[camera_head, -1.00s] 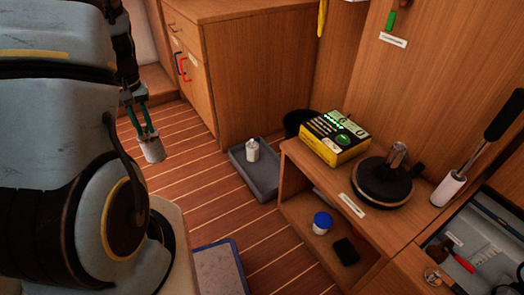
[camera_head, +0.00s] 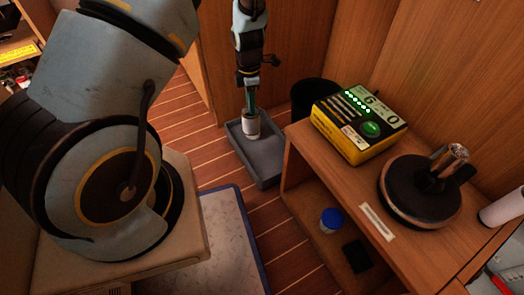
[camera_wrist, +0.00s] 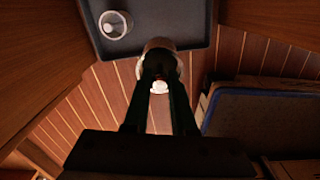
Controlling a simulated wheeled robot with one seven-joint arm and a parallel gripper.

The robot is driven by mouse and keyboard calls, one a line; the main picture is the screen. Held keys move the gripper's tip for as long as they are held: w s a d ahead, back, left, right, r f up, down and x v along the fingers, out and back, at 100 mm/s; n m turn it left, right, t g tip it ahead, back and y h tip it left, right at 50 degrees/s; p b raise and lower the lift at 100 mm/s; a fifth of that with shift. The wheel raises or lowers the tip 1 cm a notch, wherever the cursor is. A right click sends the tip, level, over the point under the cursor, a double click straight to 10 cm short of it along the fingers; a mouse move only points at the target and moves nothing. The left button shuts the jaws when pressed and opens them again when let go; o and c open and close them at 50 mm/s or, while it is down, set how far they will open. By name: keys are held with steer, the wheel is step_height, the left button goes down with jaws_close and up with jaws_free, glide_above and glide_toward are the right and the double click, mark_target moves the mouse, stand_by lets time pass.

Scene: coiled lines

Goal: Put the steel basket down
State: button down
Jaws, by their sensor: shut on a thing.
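The steel basket (camera_head: 251,123) is a small pale metal cylinder, upright below my gripper (camera_head: 251,106) in the head view. My gripper is shut on it. The grey tray (camera_head: 266,174) lies on the floor behind and below it. In the wrist view, the basket (camera_wrist: 157,46) sits between my fingertips (camera_wrist: 160,75), overlapping the edge of the tray (camera_wrist: 185,12). A white container (camera_wrist: 113,25) stands in the tray in the wrist view. In the head view it seems hidden by the basket. I cannot tell whether the basket touches the tray.
A black bin (camera_head: 312,96) stands right of the tray. A wooden shelf unit (camera_head: 305,150) bears a yellow-black device (camera_head: 358,124) and a dark round base (camera_head: 418,190). A blue-lidded jar (camera_head: 331,220) stands inside the unit. A blue-edged mat (camera_head: 225,240) lies nearer on the floor.

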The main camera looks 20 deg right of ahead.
steer(key=s+d+f+n+b, duration=0.2)
steer(key=s+d+f+n, duration=0.3)
steer(key=d+f, duration=0.2)
step_height(320, 180, down, 10)
steer(key=b, duration=0.4)
steer(key=shift+a+r+n, duration=0.15)
steer(key=shift+n, duration=0.15)
steer(key=shift+s, duration=0.1)
steer(key=c, duration=0.7)
jaws_free()
steer(key=shift+c, duration=0.2)
step_height(320, 180, up, 12)
steer(key=p, duration=0.5)
